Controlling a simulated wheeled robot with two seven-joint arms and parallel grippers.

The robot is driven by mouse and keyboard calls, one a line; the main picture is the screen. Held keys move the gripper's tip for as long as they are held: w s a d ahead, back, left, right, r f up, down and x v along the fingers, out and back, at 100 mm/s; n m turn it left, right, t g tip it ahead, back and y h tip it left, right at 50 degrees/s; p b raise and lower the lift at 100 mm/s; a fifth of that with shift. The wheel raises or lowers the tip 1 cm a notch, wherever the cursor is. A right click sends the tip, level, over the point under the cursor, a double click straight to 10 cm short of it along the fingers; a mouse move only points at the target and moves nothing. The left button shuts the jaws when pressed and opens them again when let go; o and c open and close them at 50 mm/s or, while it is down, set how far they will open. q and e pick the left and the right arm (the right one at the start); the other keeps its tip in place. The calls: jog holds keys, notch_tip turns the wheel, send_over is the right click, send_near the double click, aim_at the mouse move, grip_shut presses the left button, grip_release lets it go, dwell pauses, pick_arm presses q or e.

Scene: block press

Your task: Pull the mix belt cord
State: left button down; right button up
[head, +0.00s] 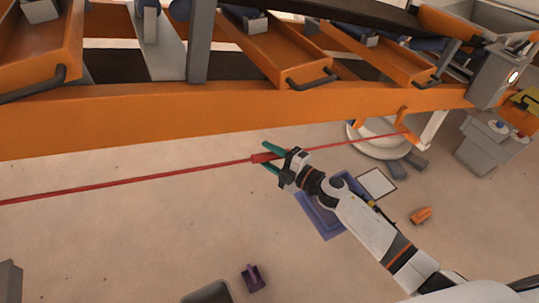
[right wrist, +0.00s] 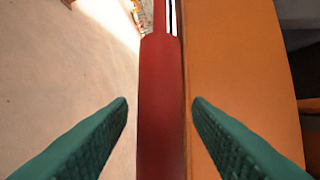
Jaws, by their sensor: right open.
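The red cord (head: 130,181) runs across the head view in front of the orange belt frame, from the left edge to a bracket at the right. A thicker red handle (head: 262,157) sits on the cord. My right gripper (head: 267,156) is open with its green fingers on either side of this handle. In the right wrist view the handle (right wrist: 162,100) stands between the two fingertips (right wrist: 160,104), with a visible gap on each side. My left gripper is not in view.
The orange beam (head: 200,113) of the belt frame lies just behind the cord, and orange trays (head: 285,55) hang above it. A grey control box (head: 492,140) with buttons stands at the right. A blue-purple tray (head: 318,215) lies below my right arm. The floor at left is mostly clear.

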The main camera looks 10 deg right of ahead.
grip_shut()
jog(key=s, duration=0.2)
jog(key=s+d+p, duration=0.1)
jog(key=shift+s, duration=0.35)
grip_release()
jog(key=b+v, duration=0.1)
jog(key=v, duration=1.1)
jog(key=shift+b, duration=0.4)
